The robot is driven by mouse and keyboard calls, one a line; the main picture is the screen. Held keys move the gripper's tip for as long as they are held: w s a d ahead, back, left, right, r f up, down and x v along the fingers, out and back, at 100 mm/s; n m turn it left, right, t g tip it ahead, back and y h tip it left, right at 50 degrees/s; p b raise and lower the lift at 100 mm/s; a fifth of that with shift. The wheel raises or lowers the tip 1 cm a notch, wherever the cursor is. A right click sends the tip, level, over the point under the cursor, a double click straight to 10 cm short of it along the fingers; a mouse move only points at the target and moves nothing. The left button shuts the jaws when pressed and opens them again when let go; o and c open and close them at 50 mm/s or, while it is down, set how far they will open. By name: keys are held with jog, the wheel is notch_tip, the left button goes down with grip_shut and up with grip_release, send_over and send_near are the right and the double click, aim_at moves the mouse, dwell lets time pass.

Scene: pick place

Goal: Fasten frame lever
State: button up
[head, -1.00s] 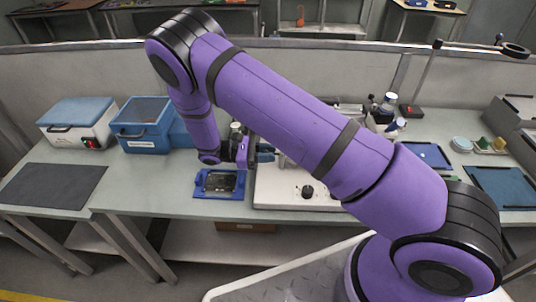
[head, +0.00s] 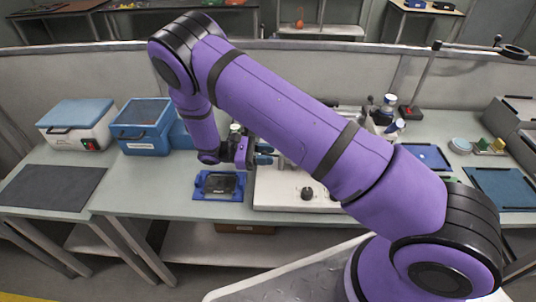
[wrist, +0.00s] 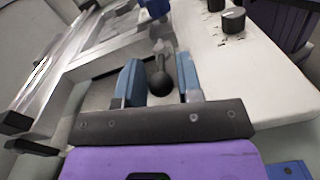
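The lever (wrist: 160,82) is a dark rod with a round black ball end in the wrist view. It is on a machine with a white base (wrist: 275,85) and a silvery metal frame (wrist: 50,85). My gripper (wrist: 158,75) has two blue fingers, one on each side of the ball, with visible gaps. It is open and seems to hold nothing. In the head view, my gripper (head: 264,154) is at the left end of the white machine base (head: 275,198); my arm hides much of the machine and the lever cannot be made out.
A blue tray-like fixture (head: 203,190) with a dark insert lies left of the machine. A black knob (head: 307,193) is on the base's front. Blue-lidded boxes (head: 143,138) stand at the back left. A dark mat (head: 50,187) lies bare at far left.

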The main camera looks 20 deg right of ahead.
jog(key=v, duration=1)
jog(key=shift+w+a, duration=0.1)
jog(key=shift+a, duration=0.05)
jog(key=shift+r, duration=0.1)
jog(key=s+d+r+m+t+y, duration=0.15)
jog(key=d+r+y, duration=0.25)
jog(key=r, duration=0.5)
jog(key=s+d+r+m+y, duration=0.2)
jog(key=s+d+r+y, duration=0.15)
jog(key=r, duration=0.65)
jog(key=s+d+r+m+t+y, duration=0.15)
jog(key=d+r+y, duration=0.3)
jog(key=r, duration=0.45)
jog(key=s+d+r+m+t+y, duration=0.1)
jog(key=s+d+r+m+t, duration=0.1)
jog(key=s, duration=0.6)
jog(key=s+d+r+m+t+y, duration=0.2)
jog(key=s+r+t, duration=0.2)
jog(key=s, duration=0.3)
jog(key=s+d+r+m+t+y, duration=0.1)
jog(key=s+d+r+t, duration=0.2)
jog(key=s+r, duration=0.2)
jog(key=shift+s+r+m+t, duration=0.2)
jog(key=shift+s+m+t, duration=0.2)
jog(key=shift+s, duration=1.45)
